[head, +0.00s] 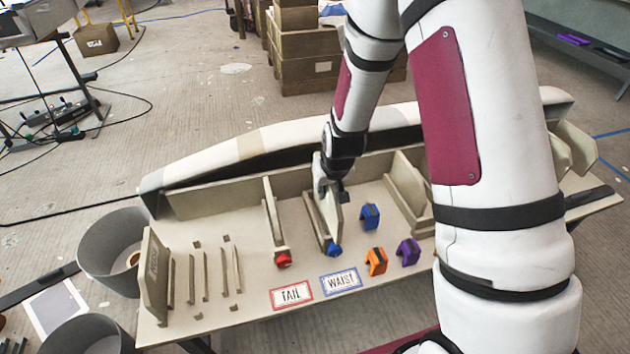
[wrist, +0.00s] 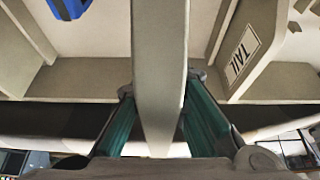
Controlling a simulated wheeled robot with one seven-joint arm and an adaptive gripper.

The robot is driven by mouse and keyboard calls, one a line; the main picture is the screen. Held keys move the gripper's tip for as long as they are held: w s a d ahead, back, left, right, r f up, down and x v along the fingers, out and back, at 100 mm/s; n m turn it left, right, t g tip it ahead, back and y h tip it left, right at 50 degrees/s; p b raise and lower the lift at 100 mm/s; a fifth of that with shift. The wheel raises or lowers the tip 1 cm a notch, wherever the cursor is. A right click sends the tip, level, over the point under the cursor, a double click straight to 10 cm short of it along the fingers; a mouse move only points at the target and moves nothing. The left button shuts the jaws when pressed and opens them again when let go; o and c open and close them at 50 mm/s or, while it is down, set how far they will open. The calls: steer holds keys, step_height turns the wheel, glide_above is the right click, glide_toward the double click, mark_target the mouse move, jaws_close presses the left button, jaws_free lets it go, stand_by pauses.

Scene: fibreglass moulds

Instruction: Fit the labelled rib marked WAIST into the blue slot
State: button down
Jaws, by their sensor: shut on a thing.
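A pale rib (head: 337,203) stands edge-on in my gripper (head: 328,178), over the slot with the blue end piece (head: 333,249). In the wrist view the teal fingers of my gripper (wrist: 160,118) are shut on both faces of the rib (wrist: 160,60). No label shows on its visible side. I cannot tell whether its lower edge sits fully down in the slot. The WAIST card (head: 341,281) lies in front of the blue slot. The rib marked TAIL (wrist: 241,52) stands to the right in the wrist view; its slot has a red end piece (head: 283,259).
Loose blue (head: 370,217), orange (head: 376,261) and purple (head: 408,252) clips lie right of the blue slot. The TAIL card (head: 291,294) is at the front. Empty rails (head: 205,272) are at left. A grey bucket (head: 112,245) stands beside the mould.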

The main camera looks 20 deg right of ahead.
steer(key=w+b, duration=0.2)
steer(key=b, duration=0.1)
steer(key=w+f+b, duration=0.1)
steer(key=w+b, duration=0.2)
steer(key=shift+w+b, duration=0.2)
steer(key=shift+b, duration=0.2)
steer(key=shift+w+r+b, duration=0.1)
steer(key=shift+w+b, duration=0.4)
steer(key=shift+b, duration=0.65)
steer(key=shift+w+r+b, duration=0.2)
steer(key=shift+b, duration=0.25)
steer(key=shift+s, duration=0.2)
steer(key=shift+f, duration=0.15)
steer(key=shift+f+b, duration=2.1)
steer(key=shift+f, duration=0.65)
steer(key=shift+f+b, duration=2)
steer(key=shift+f, duration=0.5)
